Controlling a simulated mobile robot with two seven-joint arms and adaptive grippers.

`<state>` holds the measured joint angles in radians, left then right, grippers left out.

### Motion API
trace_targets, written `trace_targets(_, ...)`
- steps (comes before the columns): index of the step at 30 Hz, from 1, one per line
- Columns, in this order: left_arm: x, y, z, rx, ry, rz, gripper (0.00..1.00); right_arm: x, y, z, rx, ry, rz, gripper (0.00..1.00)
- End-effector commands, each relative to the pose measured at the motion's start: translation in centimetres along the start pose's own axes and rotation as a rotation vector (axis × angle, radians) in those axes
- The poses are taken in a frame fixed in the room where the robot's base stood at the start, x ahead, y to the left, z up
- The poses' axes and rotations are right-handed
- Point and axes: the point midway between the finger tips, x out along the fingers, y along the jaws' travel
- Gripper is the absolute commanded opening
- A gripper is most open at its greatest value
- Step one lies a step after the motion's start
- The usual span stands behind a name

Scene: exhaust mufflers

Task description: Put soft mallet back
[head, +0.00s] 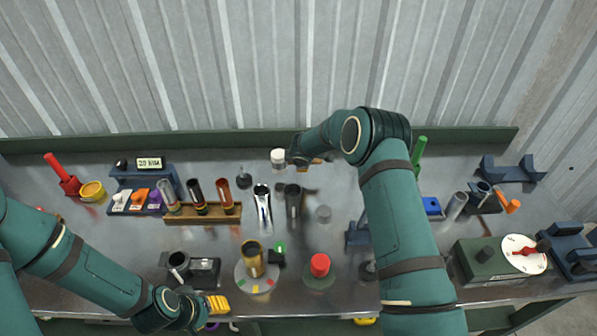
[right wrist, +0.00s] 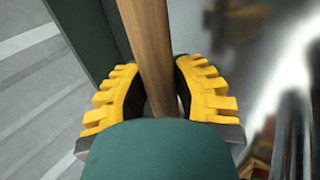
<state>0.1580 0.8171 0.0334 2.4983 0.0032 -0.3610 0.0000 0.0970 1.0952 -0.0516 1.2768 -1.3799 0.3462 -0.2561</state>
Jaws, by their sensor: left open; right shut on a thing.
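The soft mallet shows in the head view as a pale, blunt head (head: 278,155) near the back of the bench, just left of my right gripper (head: 297,158). In the right wrist view, its wooden handle (right wrist: 150,45) runs between the yellow fingers of my right gripper (right wrist: 160,100), which are shut on it. The forearm partly covers this gripper in the head view. My left gripper (head: 214,304) is open and empty at the front edge of the bench, with yellow finger pads showing.
A wooden rack (head: 205,217) with several tubes stands left of centre. Upright metal tubes (head: 263,205) stand close in front of the mallet. A blue two-post cradle (head: 512,172) is at the back right. A green dial box (head: 490,262) sits at the front right. A ridged wall rises behind.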

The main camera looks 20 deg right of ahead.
Motion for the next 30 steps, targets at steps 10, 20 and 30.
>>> trace_targets(10, 0.1, 0.0, 0.0, 0.000, 0.000, 0.000, 0.47, 2.6, -1.8, -0.1, 0.000, 0.001, 0.001, 0.00)
trace_targets(20, 0.1, 0.0, 0.0, 0.001, 0.000, 0.000, 0.47, 3.6, -2.5, -0.1, 0.001, 0.002, 0.003, 0.00)
trace_targets(30, 0.5, -0.1, 0.1, 0.001, 0.000, -0.001, 0.47, 3.8, -2.7, -0.1, 0.001, 0.001, 0.002, 0.55)
